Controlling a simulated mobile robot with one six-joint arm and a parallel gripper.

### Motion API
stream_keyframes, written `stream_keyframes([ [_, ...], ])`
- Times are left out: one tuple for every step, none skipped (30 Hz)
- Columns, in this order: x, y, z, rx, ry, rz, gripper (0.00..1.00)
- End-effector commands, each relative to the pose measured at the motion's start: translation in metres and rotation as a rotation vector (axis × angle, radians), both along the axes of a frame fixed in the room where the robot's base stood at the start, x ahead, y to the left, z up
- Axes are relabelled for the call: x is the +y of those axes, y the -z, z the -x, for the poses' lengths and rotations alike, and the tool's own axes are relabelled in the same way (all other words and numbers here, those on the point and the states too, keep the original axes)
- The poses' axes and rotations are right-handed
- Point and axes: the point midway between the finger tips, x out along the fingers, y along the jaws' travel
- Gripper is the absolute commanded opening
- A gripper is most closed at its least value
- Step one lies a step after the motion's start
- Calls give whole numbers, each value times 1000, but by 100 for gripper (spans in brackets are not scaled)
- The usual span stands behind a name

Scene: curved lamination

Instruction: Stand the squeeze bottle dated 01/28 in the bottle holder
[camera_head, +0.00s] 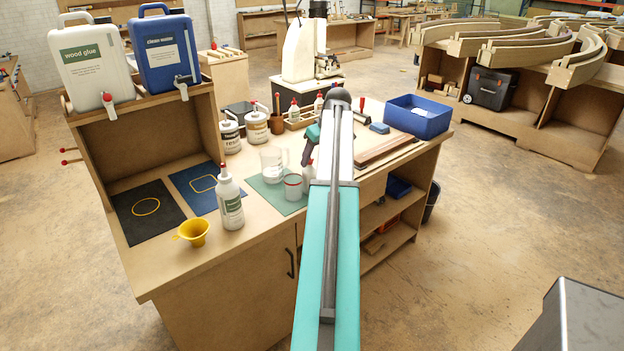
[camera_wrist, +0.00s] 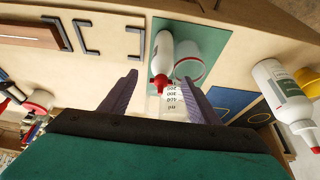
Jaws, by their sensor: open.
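A white squeeze bottle with a red cap and green label (camera_head: 230,205) stands near the front edge of the bench; it also shows at the right of the wrist view (camera_wrist: 270,82). A second white squeeze bottle (camera_head: 308,174) stands on the green mat, partly hidden by my arm. In the wrist view this bottle (camera_wrist: 161,50) appears between my open gripper's fingers (camera_wrist: 159,76), with no clear contact. No date is readable on either bottle. A wooden rack (camera_head: 299,123), apparently the bottle holder, stands at the back with red-capped bottles (camera_head: 294,111) in it.
A clear measuring jug (camera_head: 273,162) and a cup (camera_head: 293,188) stand close to the second bottle. A yellow funnel (camera_head: 193,232), dark mat (camera_head: 150,212) and blue mat (camera_head: 196,186) lie leftward. Tins (camera_head: 256,128) and a blue bin (camera_head: 418,117) are farther back.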

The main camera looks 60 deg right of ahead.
Motion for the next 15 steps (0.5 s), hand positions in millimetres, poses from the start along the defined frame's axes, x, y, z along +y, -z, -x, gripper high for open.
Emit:
stream_keyframes([
  [0,0,0,0,0,0,56],
  [0,0,0,0,0,0,56],
  [0,0,0,0,0,0,56],
  [0,0,0,0,0,0,56],
  [0,0,0,0,-1,0,56],
  [0,0,-1,0,-1,0,56],
  [0,0,-1,0,-1,0,56],
  [0,1,-1,0,-1,0,56],
  [0,2,-2,0,-1,0,56],
  [0,3,-3,1,-1,-1,56],
  [0,4,-3,0,-2,-2,56],
  [0,6,-5,0,-2,-2,56],
  [0,8,-6,0,-2,-2,56],
  [0,11,-7,1,-2,-2,56],
  [0,14,-9,0,-2,-2,56],
])
